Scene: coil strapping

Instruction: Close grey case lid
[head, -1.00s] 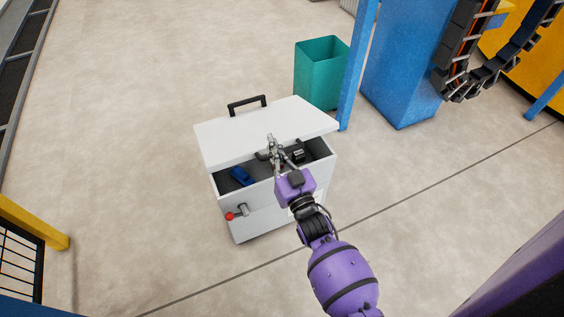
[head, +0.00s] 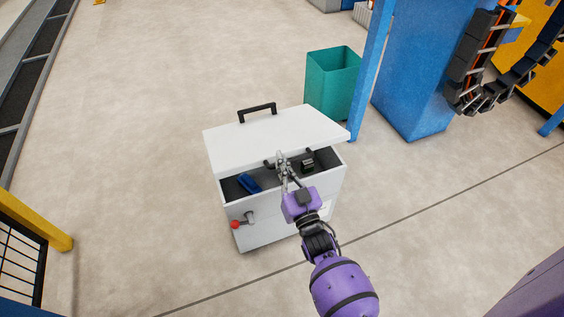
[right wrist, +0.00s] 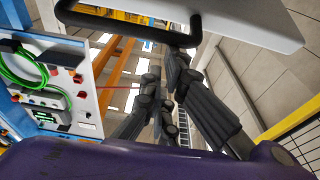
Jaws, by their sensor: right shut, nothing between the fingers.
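The grey case (head: 276,230) stands on the floor, shown pale in the head view. Its lid (head: 275,135) is partly open, with a gap along the front. A blue item (head: 249,183) and a small dark item (head: 308,166) show inside. My right gripper (head: 281,155) is shut and empty at the front edge of the lid, over the gap. In the right wrist view, the gripper's fingers (right wrist: 168,85) are below the pale lid panel (right wrist: 245,18) and a black bar handle (right wrist: 125,27). Whether they touch is unclear. My left gripper is out of view.
A black handle (head: 257,112) stands behind the lid. A red-knobbed lever (head: 237,224) sticks out from the case front. A teal bin (head: 333,85) and a blue post (head: 372,70) stand behind right. Floor to the left is clear.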

